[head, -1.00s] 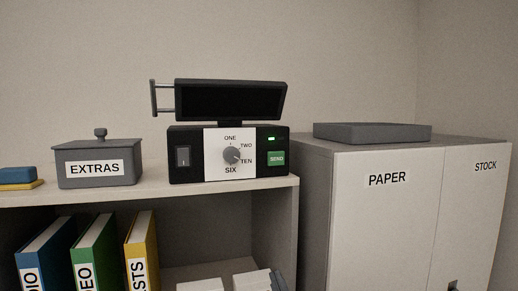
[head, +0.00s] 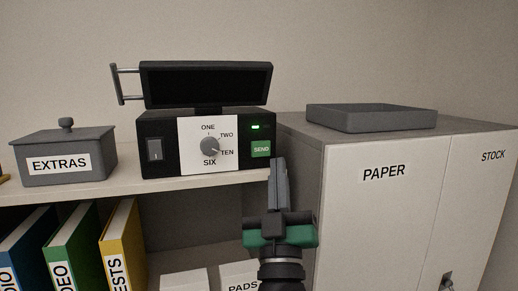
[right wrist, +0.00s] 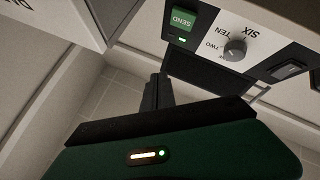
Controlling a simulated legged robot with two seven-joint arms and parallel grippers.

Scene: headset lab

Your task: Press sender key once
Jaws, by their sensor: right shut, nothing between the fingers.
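The sender is a black box with a white dial panel (head: 208,164) and a dark tilted screen (head: 206,84) above it, on top of the shelf. Its green SEND key (head: 261,149) is at the right of its front face, under a lit green lamp (head: 256,127). My right gripper (head: 279,163) is shut and empty, pointing up just below and right of the key, with a visible gap in the picture. The right wrist view shows the key (right wrist: 182,20) upside down and the closed fingertips (right wrist: 162,78) apart from it. My left gripper is out of view.
A grey EXTRAS box (head: 64,155) stands left of the sender. Binders (head: 75,240) and a PADS box (head: 240,275) are on the shelf below. A PAPER cabinet (head: 375,200) with a grey tray (head: 371,118) on top stands close on the right.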

